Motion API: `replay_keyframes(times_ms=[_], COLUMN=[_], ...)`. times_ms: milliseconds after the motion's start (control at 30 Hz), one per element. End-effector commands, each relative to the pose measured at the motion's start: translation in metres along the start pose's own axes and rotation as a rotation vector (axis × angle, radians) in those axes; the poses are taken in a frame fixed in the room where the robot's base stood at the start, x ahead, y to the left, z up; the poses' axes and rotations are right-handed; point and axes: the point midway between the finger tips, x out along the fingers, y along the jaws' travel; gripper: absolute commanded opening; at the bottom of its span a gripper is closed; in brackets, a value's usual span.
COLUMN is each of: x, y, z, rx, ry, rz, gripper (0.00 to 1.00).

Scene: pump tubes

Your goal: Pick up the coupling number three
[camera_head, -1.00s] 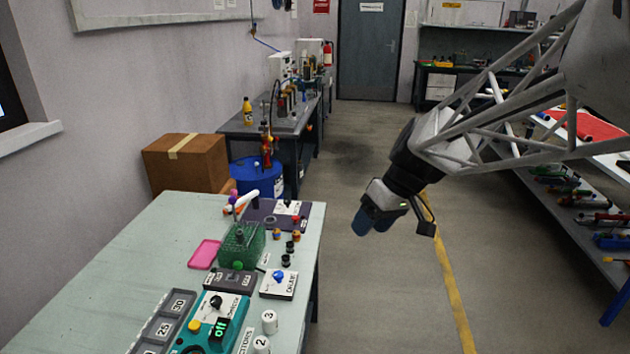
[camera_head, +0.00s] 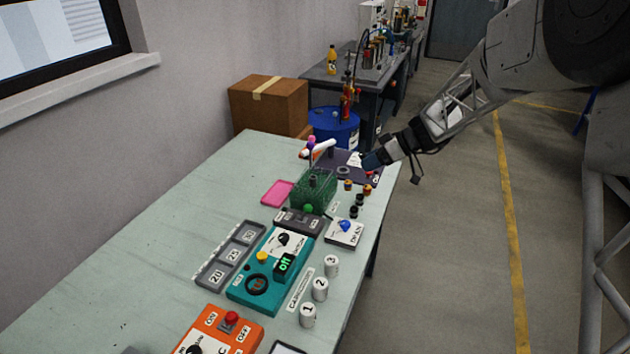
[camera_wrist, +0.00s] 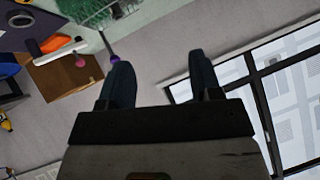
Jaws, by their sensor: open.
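Several small couplings or fittings stand near the bench's right edge in the head view: orange-and-dark ones (camera_head: 367,189) and black ones (camera_head: 358,200). I see no readable number on them. A white cylinder marked 3 (camera_head: 331,265) stands nearer, beside ones marked 2 (camera_head: 320,289) and 1 (camera_head: 307,315). My gripper (camera_head: 372,164) is above the far right part of the bench, by a dark purple panel (camera_head: 350,158). In the wrist view my gripper (camera_wrist: 160,66) has its two dark fingers apart with nothing between them.
A green rack (camera_head: 313,188), a pink tray (camera_head: 277,193), a white DRAIN box (camera_head: 344,233), a teal control box (camera_head: 262,280) and an orange box (camera_head: 220,328) stand on the bench (camera_head: 150,230). The bench's left side is clear. A cardboard box (camera_head: 270,105) stands behind.

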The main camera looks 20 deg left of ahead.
Motion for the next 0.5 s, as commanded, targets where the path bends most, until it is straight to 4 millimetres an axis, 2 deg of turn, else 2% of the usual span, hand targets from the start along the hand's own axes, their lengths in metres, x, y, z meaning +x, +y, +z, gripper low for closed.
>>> replay_keyframes(times_ms=[33, 200, 500], x=[0.014, 0.055, 0.122], y=[0.012, 0.047, 0.096], z=[-0.001, -0.005, -0.008], rx=[-0.027, -0.137, -0.309], ry=[0.020, 0.094, 0.213], rz=[-0.012, -0.035, -0.044], gripper=[0.58, 0.58, 0.58])
